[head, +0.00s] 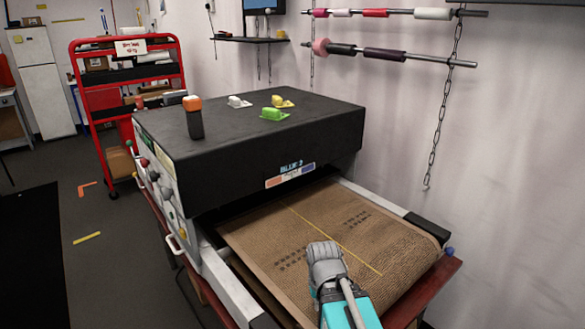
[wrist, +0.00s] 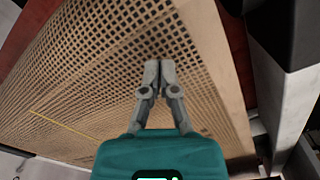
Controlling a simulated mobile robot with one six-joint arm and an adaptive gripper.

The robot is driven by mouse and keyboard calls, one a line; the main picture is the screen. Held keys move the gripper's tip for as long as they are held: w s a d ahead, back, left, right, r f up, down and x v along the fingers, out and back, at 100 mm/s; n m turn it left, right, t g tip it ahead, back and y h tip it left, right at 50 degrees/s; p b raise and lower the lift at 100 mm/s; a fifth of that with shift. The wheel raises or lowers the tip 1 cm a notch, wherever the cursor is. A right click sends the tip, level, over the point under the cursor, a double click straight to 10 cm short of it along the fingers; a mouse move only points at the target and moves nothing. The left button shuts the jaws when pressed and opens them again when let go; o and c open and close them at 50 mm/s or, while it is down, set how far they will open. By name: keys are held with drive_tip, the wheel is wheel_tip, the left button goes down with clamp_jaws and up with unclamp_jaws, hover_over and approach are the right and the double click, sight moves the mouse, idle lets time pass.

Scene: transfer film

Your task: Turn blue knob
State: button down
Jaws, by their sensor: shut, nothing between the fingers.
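A small blue knob (head: 449,252) sticks out at the front right corner of the conveyor dryer, beside the end of its belt. It is small in the head view, and I cannot make it out in the wrist view. My gripper (head: 323,250) is over the brown mesh belt (head: 375,238), left of the knob and apart from it. In the wrist view my gripper (wrist: 159,66) has its grey fingertips together with nothing between them. The mesh belt (wrist: 90,75) lies beyond the fingers.
The dryer's black hood (head: 250,135) carries an orange-topped dark bottle (head: 194,118) and small green, yellow and white items. More knobs sit on its left side panel (head: 160,185). A red cart (head: 125,75) stands behind left. A chain (head: 440,110) hangs on the right wall.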

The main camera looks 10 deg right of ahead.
idle(0.3)
drive_tip(key=c, duration=1.3)
unclamp_jaws()
drive_tip(key=o, duration=0.7)
drive_tip(key=shift+s, duration=0.1)
